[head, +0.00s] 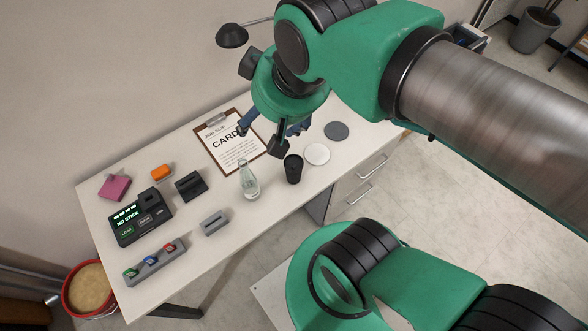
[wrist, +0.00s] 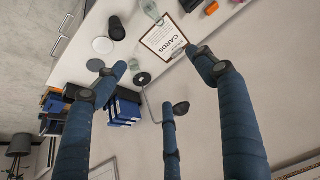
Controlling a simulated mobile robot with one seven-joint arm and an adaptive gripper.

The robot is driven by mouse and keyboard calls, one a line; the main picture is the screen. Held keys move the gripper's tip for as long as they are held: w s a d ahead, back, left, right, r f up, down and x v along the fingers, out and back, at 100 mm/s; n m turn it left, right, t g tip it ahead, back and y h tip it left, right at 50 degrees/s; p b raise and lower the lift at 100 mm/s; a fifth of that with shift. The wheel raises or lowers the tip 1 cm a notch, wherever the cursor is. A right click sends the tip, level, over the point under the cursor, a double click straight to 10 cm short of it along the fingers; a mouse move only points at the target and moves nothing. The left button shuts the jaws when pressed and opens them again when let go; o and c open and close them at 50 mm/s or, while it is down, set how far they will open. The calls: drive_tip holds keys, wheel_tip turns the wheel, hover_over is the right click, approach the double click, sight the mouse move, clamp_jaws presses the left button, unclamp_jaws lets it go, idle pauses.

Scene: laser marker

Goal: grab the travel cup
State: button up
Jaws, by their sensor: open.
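The travel cup looks to be the black tumbler (head: 293,168) standing upright near the front edge of the white table (head: 240,215). In the wrist view the dark cup (wrist: 117,28) is near the top, left of centre. My gripper (head: 270,138) is open and empty, above the table and behind the cup in the head view. Its blue fingers (wrist: 158,70) are spread in the wrist view, and the cup is beyond their tips, outside the grasp. A clear glass bottle (head: 249,182) stands just left of the cup.
A white disc (head: 317,154) and a grey disc (head: 337,131) lie right of the cup. A clipboard (head: 232,150) lies behind the bottle. A lit device (head: 140,218), a grey slotted block (head: 214,222) and a stick holder (head: 155,264) are at the left. Blue binders (wrist: 125,108) show in the wrist view.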

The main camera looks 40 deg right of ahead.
drive_tip(key=shift+w+f, duration=0.1)
drive_tip(key=m+g, duration=0.5)
drive_tip(key=m, duration=2.2)
hover_over(294, 162)
wheel_tip(294, 162, down, 33)
drive_tip(key=shift+w+f+p, duration=0.15)
drive_tip(key=shift+p, duration=0.25)
drive_tip(key=shift+f+m+g, duration=0.3)
drive_tip(key=shift+f+m, duration=0.15)
drive_tip(key=shift+m, duration=0.05)
drive_tip(key=shift+f+b, duration=1)
drive_tip(key=shift+f, duration=3.3)
